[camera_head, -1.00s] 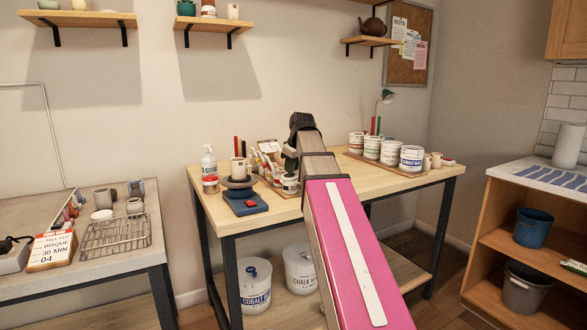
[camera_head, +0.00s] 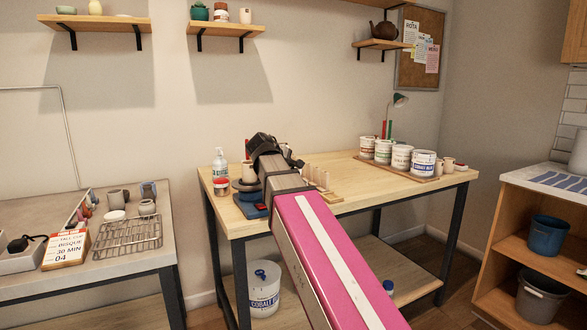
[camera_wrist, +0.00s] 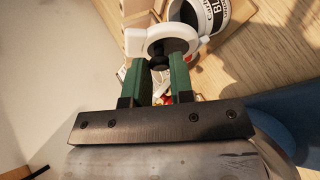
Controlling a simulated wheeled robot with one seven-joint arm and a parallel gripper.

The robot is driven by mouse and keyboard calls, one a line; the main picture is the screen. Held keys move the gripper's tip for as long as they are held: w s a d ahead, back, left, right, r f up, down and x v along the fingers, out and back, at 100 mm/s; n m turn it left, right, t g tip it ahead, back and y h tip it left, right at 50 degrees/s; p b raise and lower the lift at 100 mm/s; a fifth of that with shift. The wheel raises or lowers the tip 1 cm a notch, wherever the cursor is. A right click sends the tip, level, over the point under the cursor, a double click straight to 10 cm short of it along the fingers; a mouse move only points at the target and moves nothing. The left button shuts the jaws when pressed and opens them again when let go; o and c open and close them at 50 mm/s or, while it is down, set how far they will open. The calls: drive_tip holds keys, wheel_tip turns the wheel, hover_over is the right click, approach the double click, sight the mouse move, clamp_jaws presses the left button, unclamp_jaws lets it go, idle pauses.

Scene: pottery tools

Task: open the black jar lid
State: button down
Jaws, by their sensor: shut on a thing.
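My gripper (camera_wrist: 160,66) has green fingers shut on the black knob of a white lid (camera_wrist: 134,42) in the wrist view. Beside the lid, at the top of that view, is part of a white jar with a black label (camera_wrist: 212,14) that reads "BL…", cut off by the frame edge. The lid overlaps the jar's edge in the picture; I cannot tell whether they touch. In the head view my arm reaches over the left part of the wooden table (camera_head: 408,180), and it hides the fingers, the lid and the jar.
A soap bottle (camera_head: 220,170) and a blue scale (camera_head: 250,205) stand left of my arm. Wooden pieces (camera_head: 318,178) stand right of it. Several white glaze tubs (camera_head: 402,157) stand at the table's right back. The table's front right is clear.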

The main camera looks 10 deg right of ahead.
drive_tip(key=shift+s+a+f+n+t+h, duration=0.1)
drive_tip(key=shift+a+f+n+t+h, duration=0.25)
drive_tip(key=shift+h, duration=0.4)
drive_tip(key=shift+s+a+f+n+t+h, duration=0.15)
drive_tip(key=shift+a+t+h, duration=0.15)
drive_tip(key=shift+a+h, duration=0.3)
drive_tip(key=shift+s+a+f+n+t+h, duration=0.1)
drive_tip(key=shift+a+f+n+t+h, duration=0.2)
drive_tip(key=shift+h, duration=0.55)
drive_tip(key=shift+r, duration=0.15)
drive_tip(key=c, duration=1)
unclamp_jaws()
drive_tip(key=v, duration=1)
drive_tip(key=shift+s+a, duration=0.3)
